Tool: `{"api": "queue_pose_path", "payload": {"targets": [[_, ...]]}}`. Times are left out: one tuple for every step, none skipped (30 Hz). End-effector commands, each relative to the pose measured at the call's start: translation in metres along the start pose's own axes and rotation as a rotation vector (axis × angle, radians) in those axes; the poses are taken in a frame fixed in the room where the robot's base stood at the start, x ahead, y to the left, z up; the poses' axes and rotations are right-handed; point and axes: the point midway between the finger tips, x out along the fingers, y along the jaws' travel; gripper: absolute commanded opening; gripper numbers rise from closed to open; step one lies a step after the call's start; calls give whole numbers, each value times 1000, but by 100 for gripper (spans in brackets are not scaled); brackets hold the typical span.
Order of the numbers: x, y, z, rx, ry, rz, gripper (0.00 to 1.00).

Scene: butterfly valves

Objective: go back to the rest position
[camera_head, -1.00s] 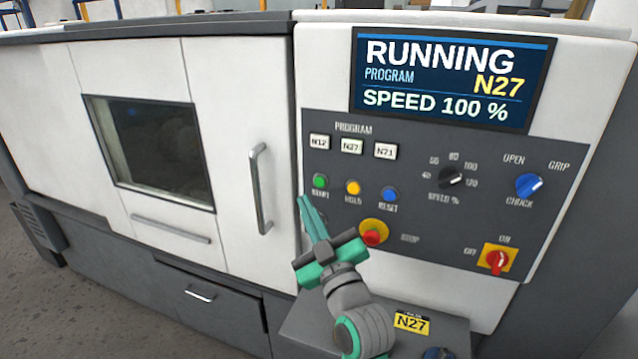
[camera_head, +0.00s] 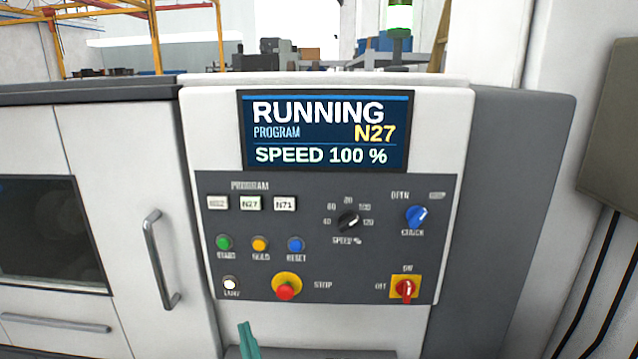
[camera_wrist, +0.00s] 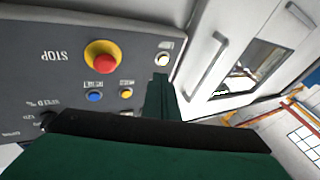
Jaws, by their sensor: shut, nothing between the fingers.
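My gripper (camera_head: 247,341) shows only by its green fingertips at the bottom edge of the head view, below the control panel's lower edge. In the wrist view my gripper (camera_wrist: 160,82) is shut and empty, its green fingers together and pointing toward the panel. The control panel (camera_head: 330,265) carries a display (camera_head: 322,131) reading RUNNING, program N27, speed 100 %. The rest of my arm is out of the head view.
The red stop button (camera_head: 286,290) on its yellow base, the lit lamp button (camera_head: 230,284) and the start button (camera_head: 223,243) are on the panel. A door handle (camera_head: 160,259) stands out at the left. A green beacon (camera_head: 399,17) is lit behind the machine.

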Motion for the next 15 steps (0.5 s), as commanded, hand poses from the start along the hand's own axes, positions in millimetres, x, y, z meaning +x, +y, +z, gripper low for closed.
{"api": "queue_pose_path", "payload": {"targets": [[-15, 0, 18, 27, -25, 28, 0], [-23, 1, 25, 40, -34, 44, 0], [-33, 1, 35, 56, -49, 65, 0], [-42, 2, 42, 69, -58, 81, 0], [-50, 2, 50, 79, -69, 97, 0], [-62, 2, 59, 93, -83, 118, 0], [-70, 2, 66, 103, -94, 133, 0], [-79, 2, 73, 112, -104, 148, 0], [-92, 2, 81, 124, -119, 168, 0], [-101, 2, 87, 131, -130, 183, 0], [-111, 2, 93, 138, -140, 197, 0], [-124, 1, 100, 147, -154, 215, 0], [-133, 0, 105, 153, -164, 229, 0], [-143, 0, 110, 159, -176, 242, 0], [-156, -1, 117, 164, -190, 259, 0]]}}
